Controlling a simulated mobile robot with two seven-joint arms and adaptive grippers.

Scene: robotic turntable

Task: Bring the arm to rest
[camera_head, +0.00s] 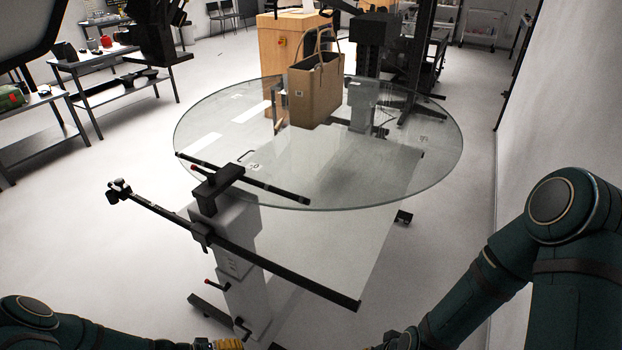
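My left arm (70,325) lies low in the bottom left corner. It reaches right along the bottom edge to a yellowish part (228,343), where the frame cuts it off. My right arm (500,270) comes in from the right, bends at a large rounded joint (550,203) and slopes down to the bottom edge near the middle. Both grippers lie below the frame, so their fingers are hidden. No held thing shows. Both arms appear apart from the round glass turntable (330,185) ahead.
A brown handbag (318,88) stands on the glass. A black bar (250,260) on a grey stand (240,250) crosses in front of the turntable. A wall (570,110) rises close on the right. Tables (95,60) stand at the left. Floor at left (110,230) is clear.

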